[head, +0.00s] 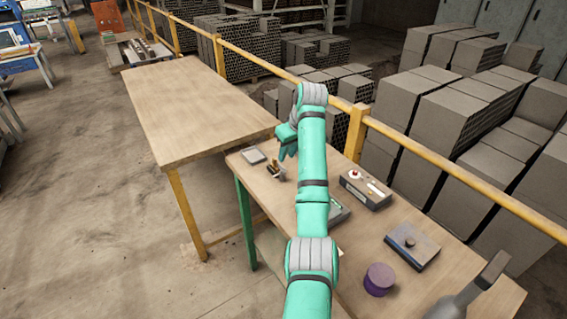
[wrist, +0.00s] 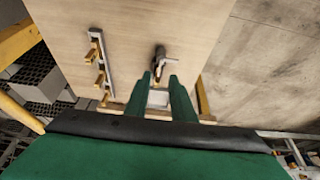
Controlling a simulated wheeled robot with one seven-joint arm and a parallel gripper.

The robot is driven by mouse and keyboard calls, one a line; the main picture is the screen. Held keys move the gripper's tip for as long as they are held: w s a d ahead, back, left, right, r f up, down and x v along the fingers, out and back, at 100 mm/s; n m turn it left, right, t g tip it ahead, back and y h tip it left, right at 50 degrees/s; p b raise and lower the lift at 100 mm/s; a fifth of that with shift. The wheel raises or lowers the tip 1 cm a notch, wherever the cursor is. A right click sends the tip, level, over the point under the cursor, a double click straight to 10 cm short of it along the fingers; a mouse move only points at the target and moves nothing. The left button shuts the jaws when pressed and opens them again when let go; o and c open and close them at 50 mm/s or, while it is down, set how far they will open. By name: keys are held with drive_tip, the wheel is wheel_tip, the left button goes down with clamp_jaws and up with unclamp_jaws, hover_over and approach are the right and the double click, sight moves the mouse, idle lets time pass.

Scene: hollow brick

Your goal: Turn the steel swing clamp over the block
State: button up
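A small grey steel clamp with a brass-coloured part (wrist: 159,60) stands on the wooden bench in the wrist view, just beyond my fingertips. A small fitting with brass-coloured parts (head: 276,171) on the bench in the head view looks like the same clamp. A pale block-like piece (wrist: 158,98) shows between my fingers; I cannot tell whether it is the task's block. My gripper (wrist: 159,82) is open, with a gap between its two green fingers. In the head view my gripper (head: 287,143) hangs above the bench's far end, close to the clamp.
A rail with brass-coloured pegs (wrist: 102,62) lies left of the clamp. The bench also holds a grey plate (head: 252,156), a control box (head: 366,188), a knobbed dark plate (head: 412,245) and a purple cylinder (head: 379,279). A yellow railing (head: 355,132) runs behind. The adjoining table (head: 190,105) is bare.

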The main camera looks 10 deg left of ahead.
sight(282, 166)
drive_tip(key=x, duration=0.7)
drive_tip(key=shift+w+f, duration=0.1)
drive_tip(key=shift+f, duration=0.1)
clamp_jaws()
